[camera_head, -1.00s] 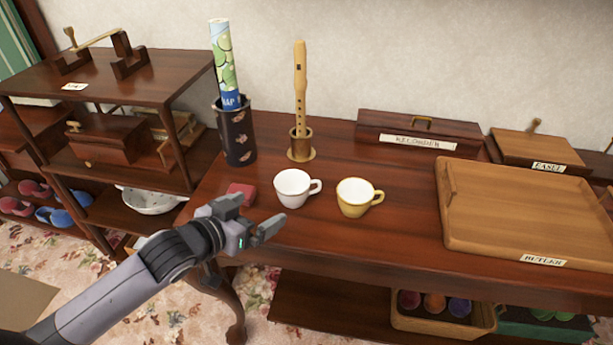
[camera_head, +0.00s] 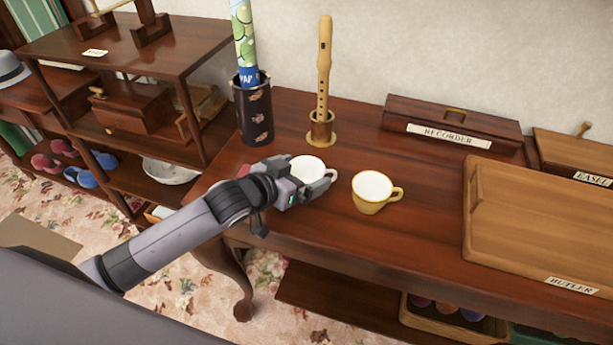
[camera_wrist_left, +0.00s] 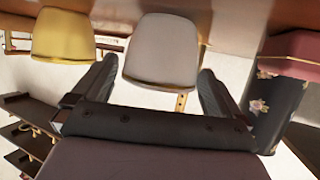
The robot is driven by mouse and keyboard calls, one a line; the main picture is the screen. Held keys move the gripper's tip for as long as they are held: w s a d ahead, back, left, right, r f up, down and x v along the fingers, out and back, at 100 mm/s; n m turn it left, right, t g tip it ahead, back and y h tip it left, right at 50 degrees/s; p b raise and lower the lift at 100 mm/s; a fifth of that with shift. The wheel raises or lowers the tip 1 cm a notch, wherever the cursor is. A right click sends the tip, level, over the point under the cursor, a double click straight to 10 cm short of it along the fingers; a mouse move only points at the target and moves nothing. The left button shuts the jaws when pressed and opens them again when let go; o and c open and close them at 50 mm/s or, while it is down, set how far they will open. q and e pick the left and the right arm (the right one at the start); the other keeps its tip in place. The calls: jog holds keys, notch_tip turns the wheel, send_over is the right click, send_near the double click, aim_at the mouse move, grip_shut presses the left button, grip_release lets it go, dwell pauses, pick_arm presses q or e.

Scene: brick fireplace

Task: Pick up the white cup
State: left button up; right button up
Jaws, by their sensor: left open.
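The white cup (camera_head: 309,168) stands upright on the dark wooden table (camera_head: 420,240), partly hidden behind my left gripper (camera_head: 303,176). In the left wrist view the white cup (camera_wrist_left: 162,50) lies ahead between the two open fingers (camera_wrist_left: 158,88). I cannot tell whether either finger touches it. The yellow cup (camera_head: 373,191) stands to the right of the white cup, and it also shows in the left wrist view (camera_wrist_left: 64,34). My right gripper is out of view.
A recorder (camera_head: 323,70) stands in a holder behind the cups. A dark cylinder (camera_head: 254,112) with a rolled map is behind left. A wooden tray (camera_head: 545,225) lies to the right.

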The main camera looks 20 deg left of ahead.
pick_arm(q)
jog(key=shift+x, duration=0.95)
jog(key=c, duration=0.9)
jog(key=shift+r, duration=0.1)
